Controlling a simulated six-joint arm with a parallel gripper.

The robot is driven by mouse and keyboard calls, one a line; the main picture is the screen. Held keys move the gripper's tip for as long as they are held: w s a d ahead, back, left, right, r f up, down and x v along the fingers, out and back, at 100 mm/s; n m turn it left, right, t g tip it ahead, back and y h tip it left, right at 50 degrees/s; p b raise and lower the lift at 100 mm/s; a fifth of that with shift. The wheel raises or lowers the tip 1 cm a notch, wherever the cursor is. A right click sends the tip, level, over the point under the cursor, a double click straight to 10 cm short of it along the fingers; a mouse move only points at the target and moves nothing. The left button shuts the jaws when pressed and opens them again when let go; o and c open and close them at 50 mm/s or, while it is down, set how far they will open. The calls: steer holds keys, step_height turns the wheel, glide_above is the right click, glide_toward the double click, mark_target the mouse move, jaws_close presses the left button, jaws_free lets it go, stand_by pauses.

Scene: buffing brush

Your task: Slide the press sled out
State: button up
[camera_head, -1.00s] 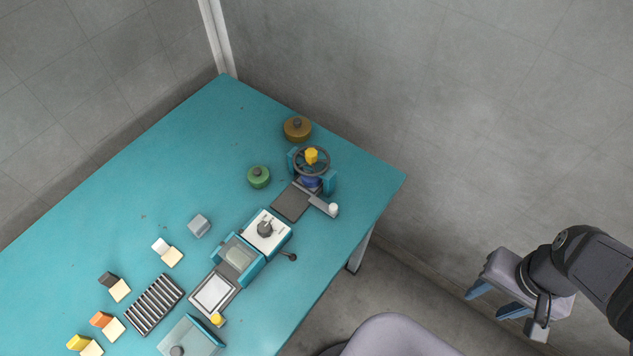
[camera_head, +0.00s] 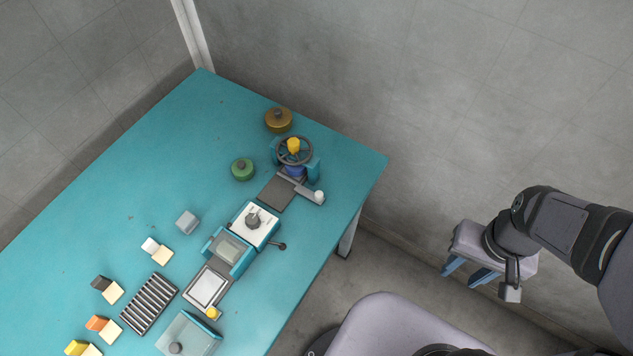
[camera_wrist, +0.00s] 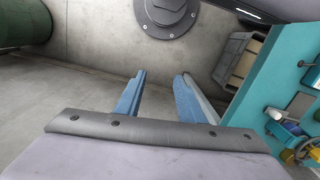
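A press with a dark handwheel (camera_head: 294,150) and a yellow knob stands near the table's right corner. A flat dark plate (camera_head: 277,194) lies in front of it, with a grey bar ending in a white knob (camera_head: 319,197) beside it. This looks like the press sled, though a second sliding tray (camera_head: 208,287) with a yellow knob sits by a teal frame. My gripper (camera_head: 462,276) is off the table, over the floor to the right, far from both. In the wrist view its blue fingers (camera_wrist: 160,82) are apart, with nothing between them.
The teal table (camera_head: 130,225) also holds a brass pot (camera_head: 278,120), a green pot (camera_head: 243,169), a ribbed rack (camera_head: 149,303) and several small blocks. A crate (camera_wrist: 239,60) shows near the table in the wrist view. Open floor lies between my gripper and the table.

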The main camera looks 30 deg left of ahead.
steer(key=s+a+f+n+g+p, duration=0.1)
steer(key=s+a+n+g+p, duration=0.1)
steer(key=s+a, duration=0.15)
steer(key=m+p, duration=0.3)
glide_toward(320, 194)
steer(key=shift+g+y, duration=0.3)
steer(key=shift+y, duration=0.1)
steer(key=s+d+f, duration=0.1)
steer(key=d+f, duration=0.1)
steer(key=d, duration=0.1)
steer(key=s+d+f, duration=0.1)
steer(key=d+f, duration=0.1)
steer(key=d, duration=0.1)
steer(key=d+f, duration=0.1)
steer(key=d, duration=0.2)
steer(key=shift+s+f, duration=0.4)
steer(key=w+a+r+m+y, duration=0.2)
steer(key=a+m, duration=0.4)
steer(key=m, duration=0.3)
steer(key=shift+w+a+r, duration=0.35)
steer(key=shift+w+r, duration=0.15)
steer(key=shift+r, duration=0.45)
steer(key=shift+p+x, duration=0.85)
steer(key=shift+x, duration=2.8)
steer(key=shift+a, duration=0.15)
